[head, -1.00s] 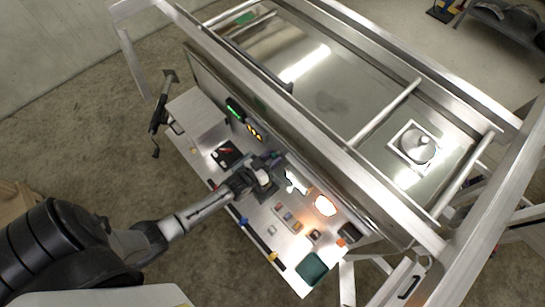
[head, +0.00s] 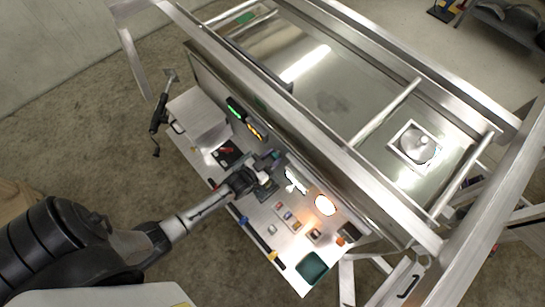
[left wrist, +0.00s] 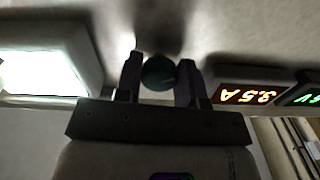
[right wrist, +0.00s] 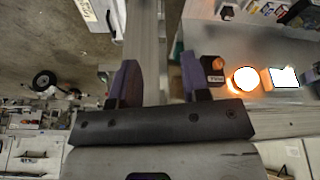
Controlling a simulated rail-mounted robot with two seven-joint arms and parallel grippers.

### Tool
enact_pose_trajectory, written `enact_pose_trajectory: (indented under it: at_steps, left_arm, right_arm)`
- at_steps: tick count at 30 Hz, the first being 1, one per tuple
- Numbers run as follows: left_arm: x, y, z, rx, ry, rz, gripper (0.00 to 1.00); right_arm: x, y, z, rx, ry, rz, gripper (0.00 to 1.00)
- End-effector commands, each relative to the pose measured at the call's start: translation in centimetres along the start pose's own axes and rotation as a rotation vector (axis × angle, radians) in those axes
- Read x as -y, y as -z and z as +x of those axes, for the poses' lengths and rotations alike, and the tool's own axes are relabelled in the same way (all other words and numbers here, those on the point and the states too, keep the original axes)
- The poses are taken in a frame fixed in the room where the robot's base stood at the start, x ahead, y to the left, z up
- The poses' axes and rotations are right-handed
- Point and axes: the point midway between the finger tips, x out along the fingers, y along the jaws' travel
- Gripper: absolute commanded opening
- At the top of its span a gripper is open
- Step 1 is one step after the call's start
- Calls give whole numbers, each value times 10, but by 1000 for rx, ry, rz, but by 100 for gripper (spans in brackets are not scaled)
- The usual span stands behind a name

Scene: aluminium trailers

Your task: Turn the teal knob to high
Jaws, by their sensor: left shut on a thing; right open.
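The teal knob (left wrist: 159,72) is on the panel, a dark round shape between the fingers in the left wrist view. My left gripper (left wrist: 160,78) is shut on it, one finger on each side. In the head view my left gripper (head: 272,160) reaches the panel beside the displays, and the knob is mostly hidden there. The knob's pointer and scale marks cannot be made out. My right gripper (right wrist: 154,80) is open and empty in the right wrist view, above the trailer frame and away from the knob.
An amber display (left wrist: 248,96) and a green display (head: 235,108) are on the panel. A bright lamp (head: 325,205) glows to the right. The bench (head: 215,130) below holds several small parts and a green tray (head: 311,268). Metal rails (head: 385,115) run behind.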

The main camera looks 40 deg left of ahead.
Motion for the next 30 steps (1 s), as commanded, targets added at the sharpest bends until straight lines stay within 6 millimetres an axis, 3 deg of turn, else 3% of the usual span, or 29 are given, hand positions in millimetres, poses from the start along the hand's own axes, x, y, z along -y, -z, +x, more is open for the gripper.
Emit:
enact_pose_trajectory:
  at_steps: [3,4,11,22,30]
  left_arm:
    - [0,0,0,0,0,1,12]
    - [0,0,0,0,0,1,39]
    - [0,0,0,0,0,0,60]
    - [0,-1,-10,2,0,0,60]
    - [0,-2,-60,3,-1,0,60]
  right_arm:
    - [1,0,0,0,2,3,43]
    - [1,0,0,0,2,3,43]
    - [1,0,0,0,3,3,43]
    - [-1,0,1,0,-2,-2,43]
    - [-2,-2,4,1,-5,-7,43]
